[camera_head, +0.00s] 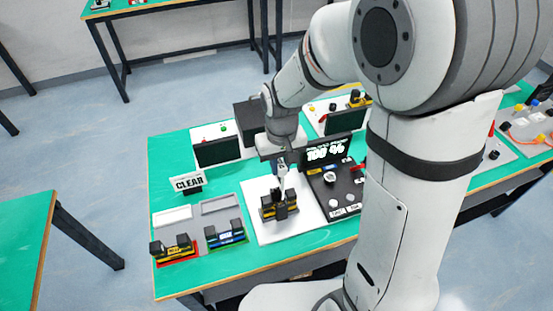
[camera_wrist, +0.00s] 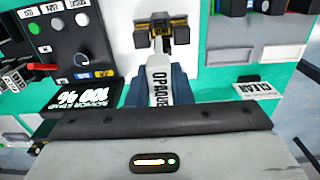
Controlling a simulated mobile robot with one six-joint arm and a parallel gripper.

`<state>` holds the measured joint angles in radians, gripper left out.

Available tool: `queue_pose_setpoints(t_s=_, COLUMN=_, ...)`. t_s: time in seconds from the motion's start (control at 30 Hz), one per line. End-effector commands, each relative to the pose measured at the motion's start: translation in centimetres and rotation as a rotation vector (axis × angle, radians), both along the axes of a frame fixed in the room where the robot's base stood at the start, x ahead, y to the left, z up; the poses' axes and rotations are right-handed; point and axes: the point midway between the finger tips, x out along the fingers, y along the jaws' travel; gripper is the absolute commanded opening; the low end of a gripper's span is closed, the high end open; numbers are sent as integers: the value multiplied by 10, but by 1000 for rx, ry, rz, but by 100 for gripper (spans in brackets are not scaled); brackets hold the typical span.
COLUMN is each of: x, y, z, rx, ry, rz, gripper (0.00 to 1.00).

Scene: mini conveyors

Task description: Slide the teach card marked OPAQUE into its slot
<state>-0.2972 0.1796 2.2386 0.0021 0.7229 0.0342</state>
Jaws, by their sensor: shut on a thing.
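My gripper (camera_head: 281,177) points down over the white board (camera_head: 309,216) in the middle of the green table. In the wrist view its blue-grey fingers (camera_wrist: 157,88) are shut on a pale card marked OPAQUE (camera_wrist: 158,76), with the letters running along it. Just beyond the card is a black and yellow fixture (camera_wrist: 160,22), which also stands on the white board below my gripper in the head view (camera_head: 279,207). I cannot tell whether the card touches the fixture. A white card marked CLEAR (camera_head: 188,183) stands at the left in a black holder.
A black panel (camera_head: 345,187) with knobs, a red lever and a lit 100 % display stands right of the board. Grey trays with a yellow-black unit (camera_head: 173,246) and a blue-black unit (camera_head: 226,235) lie left. Dark screens (camera_head: 218,152) stand behind.

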Motion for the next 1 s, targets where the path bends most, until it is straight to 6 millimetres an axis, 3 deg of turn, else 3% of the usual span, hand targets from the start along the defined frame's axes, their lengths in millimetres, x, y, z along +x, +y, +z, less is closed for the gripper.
queue_pose_setpoints(t_s=0.27, x=-3, y=3, z=-2, rx=-2, ry=-1, rz=9, gripper=0)
queue_pose_setpoints(t_s=0.8, x=-3, y=3, z=-44, rx=-2, ry=1, rz=9, gripper=0)
queue_pose_setpoints(t_s=1.0, x=-2, y=3, z=-49, rx=-1, ry=1, rz=8, gripper=0)
